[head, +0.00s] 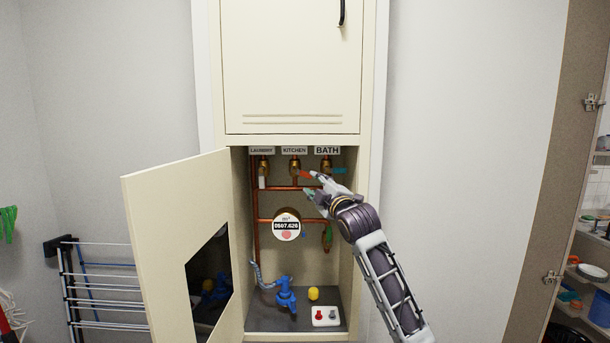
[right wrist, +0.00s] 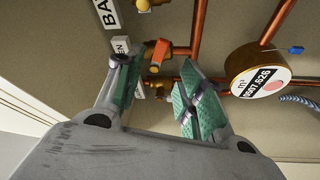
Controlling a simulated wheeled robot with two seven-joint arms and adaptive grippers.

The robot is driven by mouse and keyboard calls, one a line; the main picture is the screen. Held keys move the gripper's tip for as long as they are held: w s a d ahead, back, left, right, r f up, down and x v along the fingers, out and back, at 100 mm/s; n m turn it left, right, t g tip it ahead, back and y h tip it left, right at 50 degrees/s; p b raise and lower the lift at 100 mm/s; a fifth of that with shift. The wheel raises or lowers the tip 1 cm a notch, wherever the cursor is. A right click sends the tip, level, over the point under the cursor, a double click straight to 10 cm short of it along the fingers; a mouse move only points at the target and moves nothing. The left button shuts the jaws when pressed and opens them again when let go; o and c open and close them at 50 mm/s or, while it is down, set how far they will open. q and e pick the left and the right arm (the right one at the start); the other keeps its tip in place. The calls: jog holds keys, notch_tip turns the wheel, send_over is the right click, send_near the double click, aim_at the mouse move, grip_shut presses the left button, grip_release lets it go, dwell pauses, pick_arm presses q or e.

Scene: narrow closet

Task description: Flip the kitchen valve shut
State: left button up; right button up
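The kitchen valve (head: 295,168) is a brass fitting on a copper pipe, under the KITCHEN label (head: 294,150) inside the open cabinet. A red handle part (head: 305,175) shows at its right, close to my fingertips. In the right wrist view the orange-red handle (right wrist: 160,52) appears between the spread fingers, farther out. My right gripper (head: 311,184) is in front of the valve, a little below and to its right. It is open and empty, with green pads in the right wrist view (right wrist: 162,78). Contact with the handle cannot be told. My left gripper is out of view.
The laundry valve (head: 263,168) and bath valve (head: 326,165) flank it. A round water meter (head: 287,226) sits below. A blue tap (head: 286,295), yellow object (head: 313,294) and white switch plate (head: 325,316) are at the cabinet floor. The cabinet door (head: 165,215) stands open leftward.

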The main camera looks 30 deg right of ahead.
aim_at(305, 175)
jog(key=x, duration=0.3)
jog(key=shift+w+r+p, duration=0.15)
jog(key=shift+w+p, duration=0.1)
jog(key=shift+p, duration=0.15)
jog(key=shift+p+x, duration=0.7)
jog(key=shift+x, duration=2.35)
jog(key=shift+c, duration=0.2)
grip_shut()
